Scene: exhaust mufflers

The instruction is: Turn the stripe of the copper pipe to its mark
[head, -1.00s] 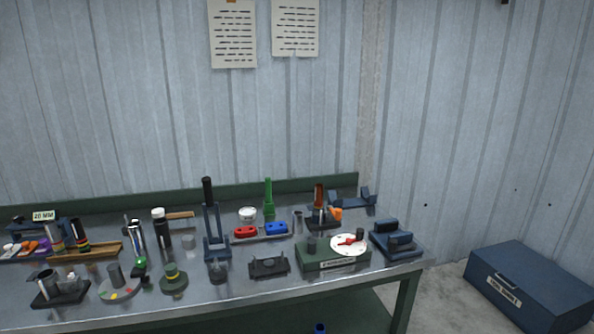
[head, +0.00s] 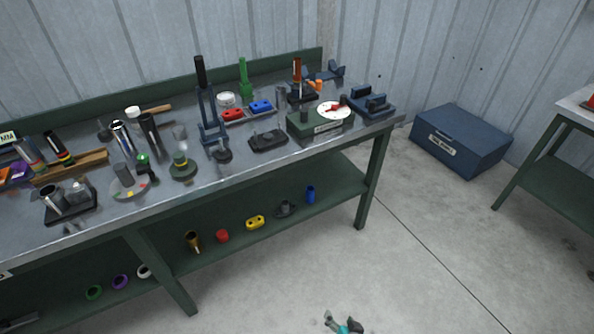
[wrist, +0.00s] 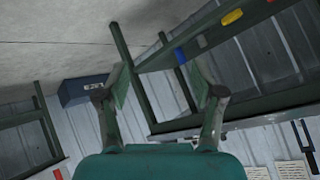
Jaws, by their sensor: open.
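An upright copper-brown pipe (head: 297,72) stands in a dark holder (head: 302,95) toward the back right of the workbench (head: 190,205). A pale stripe seems to run along it; the mark is too small to make out. My gripper (head: 343,326) shows at the bottom edge of the head view, low over the floor and well away from the bench. In the wrist view my gripper (wrist: 160,92) is open, with nothing between its fingers. The copper pipe does not show clearly in the wrist view.
A green box with a white dial (head: 333,112) and a blue cradle (head: 372,104) stand near the pipe. A blue chest (head: 460,140) lies on the floor to the right, and another table (head: 575,130) stands at the right edge. The floor in front of the bench is clear.

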